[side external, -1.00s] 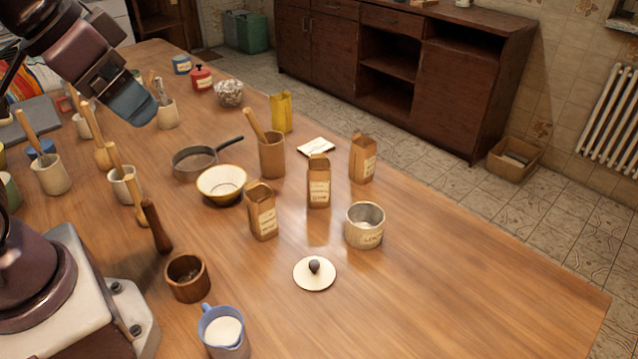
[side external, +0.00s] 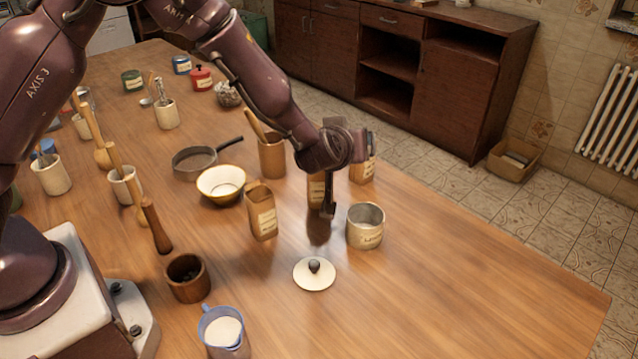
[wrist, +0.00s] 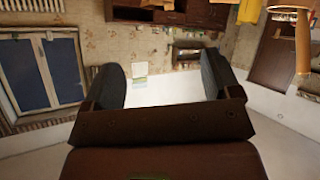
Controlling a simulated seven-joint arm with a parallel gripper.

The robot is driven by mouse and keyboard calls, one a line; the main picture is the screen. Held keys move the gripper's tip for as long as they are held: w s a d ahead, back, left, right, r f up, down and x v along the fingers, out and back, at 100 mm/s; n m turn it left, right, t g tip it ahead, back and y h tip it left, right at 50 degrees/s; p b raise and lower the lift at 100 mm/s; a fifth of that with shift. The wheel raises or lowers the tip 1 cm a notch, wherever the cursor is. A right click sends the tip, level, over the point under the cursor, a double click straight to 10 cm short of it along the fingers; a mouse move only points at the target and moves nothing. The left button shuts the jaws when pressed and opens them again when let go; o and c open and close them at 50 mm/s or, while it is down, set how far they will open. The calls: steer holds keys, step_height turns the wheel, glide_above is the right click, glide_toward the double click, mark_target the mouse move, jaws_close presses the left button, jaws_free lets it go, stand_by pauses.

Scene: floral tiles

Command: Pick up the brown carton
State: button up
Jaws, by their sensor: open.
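Three brown cartons with pale labels stand on the wooden table in the side view. The left brown carton (side external: 262,212) is upright and fully visible. The middle brown carton (side external: 316,188) is partly hidden behind my gripper (side external: 328,208). The right brown carton (side external: 369,170) is partly covered by my wrist. My gripper is above the table beside the middle carton; whether they touch I cannot tell. In the wrist view my gripper (wrist: 160,85) has its two dark fingers wide apart, with nothing held between them.
A labelled tin (side external: 365,227) stands close right of my gripper, and a white lid (side external: 314,274) lies in front. A yellow-rimmed bowl (side external: 221,184), a pan (side external: 194,160) and a wooden utensil holder (side external: 271,157) stand left and behind. The table's front right is clear.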

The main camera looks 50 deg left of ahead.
mark_target(320, 178)
steer(key=s+f+y, duration=0.1)
steer(key=f, duration=0.1)
steer(key=s+a+f+n+g+y, duration=0.1)
steer(key=f+y, duration=0.1)
steer(key=f, duration=0.1)
steer(key=s+a+f+g+y, duration=0.1)
steer(key=f, duration=0.2)
steer(key=shift+s+a+f, duration=0.15)
steer(key=shift+s+f, duration=0.05)
steer(key=shift+w+a+f+n+y, duration=0.3)
steer(key=shift+a+f+y, duration=0.1)
steer(key=shift+a, duration=0.15)
steer(key=x, duration=0.6)
steer(key=shift+c, duration=0.5)
steer(key=c, duration=0.9)
